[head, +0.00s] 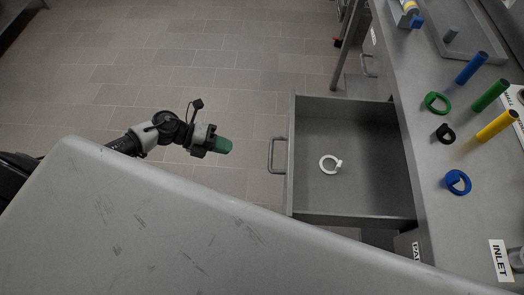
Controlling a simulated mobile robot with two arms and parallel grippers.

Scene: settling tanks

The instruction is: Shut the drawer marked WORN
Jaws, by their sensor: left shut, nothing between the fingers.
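A grey drawer (350,213) stands pulled out from the bench at the right of the head view. Its front panel faces left and carries a bar handle (277,155). I cannot see any marking on the drawer front from here, so the word WORN does not show. A white ring-shaped clip (328,164) lies inside on the drawer floor. My left gripper (222,146) has green fingertips and is shut and empty. It is to the left of the handle, apart from it, over the tiled floor. My right gripper is not in view.
The grey bench top (432,190) holds a green ring (436,103), a black ring (444,134), a blue ring (458,182) and several coloured upright cylinders. An INLET label (500,260) lies at lower right. Open tiled floor (200,60) lies left of the drawer.

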